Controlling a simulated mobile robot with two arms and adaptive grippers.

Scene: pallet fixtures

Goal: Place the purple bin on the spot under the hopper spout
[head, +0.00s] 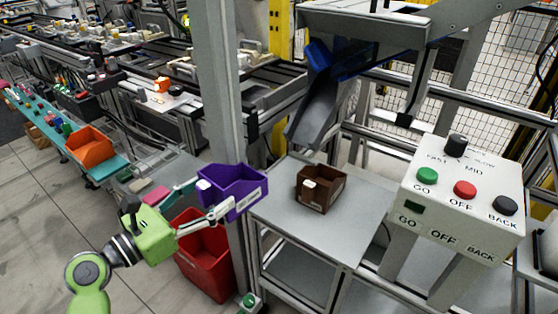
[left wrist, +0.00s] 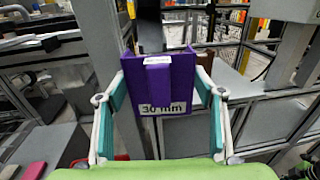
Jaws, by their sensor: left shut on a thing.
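The purple bin (head: 248,187) hangs in the air at the left edge of the grey table (head: 282,222). My left gripper (head: 208,201) is shut on it, with one finger on each side. In the left wrist view the purple bin (left wrist: 170,78) sits upright between the fingertips (left wrist: 165,90), its "30 mm" label facing the camera. The hopper spout (head: 318,108), a grey chute with a blue part above, slopes down over the back of the table. A brown bin (head: 321,190) stands on the table in front of the spout's lower end. My right gripper is not in view.
A grey post (head: 217,80) rises just behind the purple bin. A red bin (head: 205,262) is below it. A control box (head: 465,195) with several buttons stands at the right. An orange bin (head: 90,148) is at the far left. Tabletop around the brown bin is bare.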

